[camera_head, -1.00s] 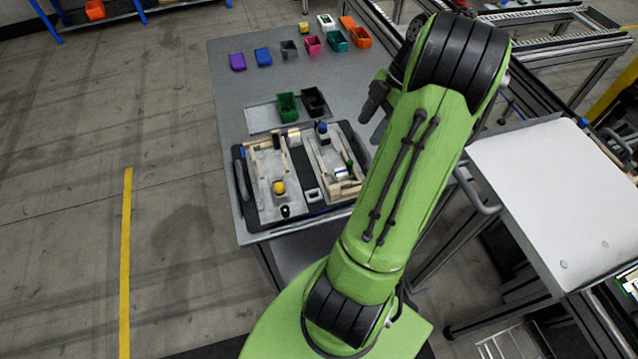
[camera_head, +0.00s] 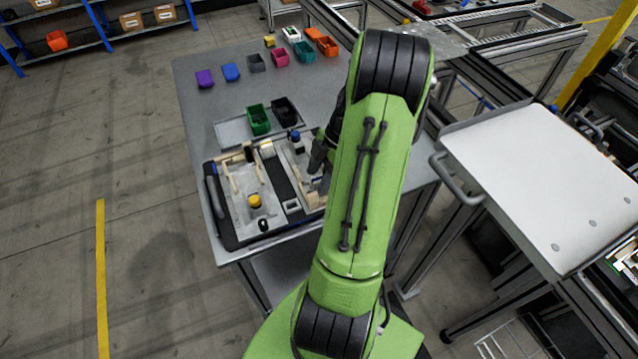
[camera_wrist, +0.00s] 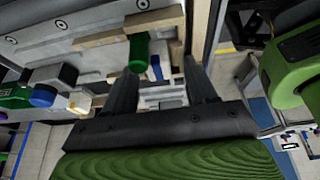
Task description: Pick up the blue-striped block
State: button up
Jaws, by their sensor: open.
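My gripper (camera_wrist: 162,72) is open, its two dark fingers reaching over the fixture tray in the wrist view. A narrow blue piece (camera_wrist: 155,66) and a green cylinder (camera_wrist: 139,50) show near and between the fingertips. A pale form (camera_wrist: 163,95) lies between the fingers, nearer the palm; I cannot tell if it is the blue-striped block. No block with clear blue stripes can be made out. In the head view my gripper (camera_head: 318,152) is at the right part of the tray (camera_head: 237,240), and my arm hides much of that side.
Wooden rails, a yellow round piece (camera_head: 254,200) and a blue-topped piece (camera_head: 295,137) stand on the tray. Green (camera_head: 258,120) and black (camera_head: 285,112) bins stand behind it. Smaller coloured bins line the table's back. Clear tabletop lies between these groups.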

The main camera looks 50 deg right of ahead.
aim_at(319, 179)
jog(key=shift+s+a+f, duration=0.2)
jog(key=shift+a+f, duration=0.05)
jog(key=c, duration=0.8)
jog(key=shift+w+f, duration=0.1)
jog(key=shift+w, duration=0.05)
grip_shut()
notch_tip(319, 179, up, 10)
jog(key=f+p, duration=0.1)
jog(key=p, duration=0.1)
jog(key=w+a+r+p, duration=0.2)
jog(key=a+p, duration=0.3)
jog(key=a, duration=0.3)
jog(key=f+b, duration=0.4)
jog(key=f, duration=0.1)
jog(key=f+b, duration=0.3)
jog(key=shift+w+d+f, duration=0.15)
jog(key=shift+d, duration=0.1)
